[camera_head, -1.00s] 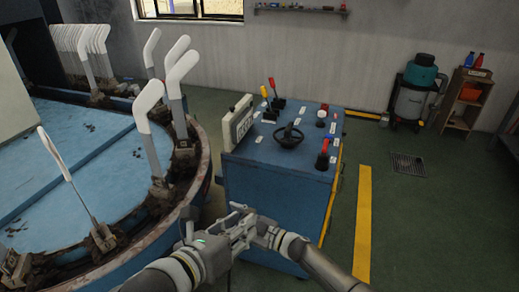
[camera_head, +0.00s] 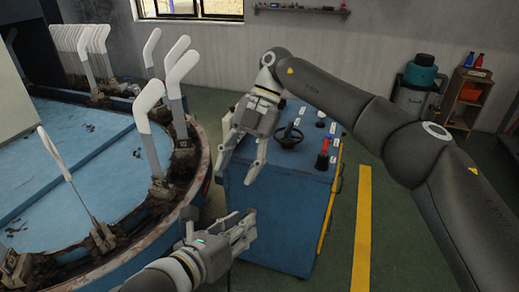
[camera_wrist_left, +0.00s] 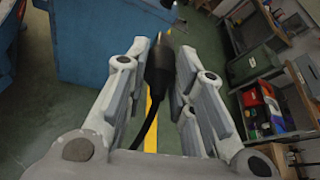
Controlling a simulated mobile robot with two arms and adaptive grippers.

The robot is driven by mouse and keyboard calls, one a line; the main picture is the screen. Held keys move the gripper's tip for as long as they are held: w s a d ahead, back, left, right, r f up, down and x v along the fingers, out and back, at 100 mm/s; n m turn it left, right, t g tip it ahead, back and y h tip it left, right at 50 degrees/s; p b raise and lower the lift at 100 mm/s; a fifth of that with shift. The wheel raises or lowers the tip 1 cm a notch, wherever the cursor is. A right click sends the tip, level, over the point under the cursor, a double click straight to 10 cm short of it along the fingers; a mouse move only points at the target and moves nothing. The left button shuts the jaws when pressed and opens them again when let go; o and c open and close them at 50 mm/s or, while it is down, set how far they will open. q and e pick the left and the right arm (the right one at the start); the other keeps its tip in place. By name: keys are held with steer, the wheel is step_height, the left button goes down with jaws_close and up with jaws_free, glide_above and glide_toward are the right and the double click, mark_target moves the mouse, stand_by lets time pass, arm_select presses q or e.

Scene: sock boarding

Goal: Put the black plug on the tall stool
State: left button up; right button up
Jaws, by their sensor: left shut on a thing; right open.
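In the left wrist view, the black plug (camera_wrist_left: 160,62) sits between the fingers of my left gripper (camera_wrist_left: 159,52), which is shut on it. Its black cable (camera_wrist_left: 147,132) hangs back toward the wrist. In the head view, my left gripper (camera_head: 247,226) is low, in front of the blue control cabinet (camera_head: 275,215); the plug cannot be made out there. My right gripper (camera_head: 238,174) is open and empty, above and slightly left of the left one, fingers pointing down. I cannot make out the tall stool in either view.
A round blue machine (camera_head: 80,160) with upright white sock boards (camera_head: 150,92) stands close on the left. A wooden shelf (camera_head: 467,98) and a green-topped canister (camera_head: 418,75) stand at the back right. Green floor beside the yellow stripe (camera_head: 363,225) is clear.

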mark_target(251, 208)
steer(key=d+r+t+h, duration=0.1)
steer(key=d+r+h, duration=0.2)
steer(key=d+r, duration=0.15)
steer(key=shift+m, duration=0.4)
steer(key=x, duration=1.2)
steer(key=shift+a+f, duration=0.2)
steer(key=shift+f, duration=0.15)
steer(key=c, duration=1)
arm_select(q)
steer(key=o, duration=1.1)
arm_select(e)
steer(key=shift+c, duration=0.5)
arm_select(q)
steer(key=shift+f, duration=0.1)
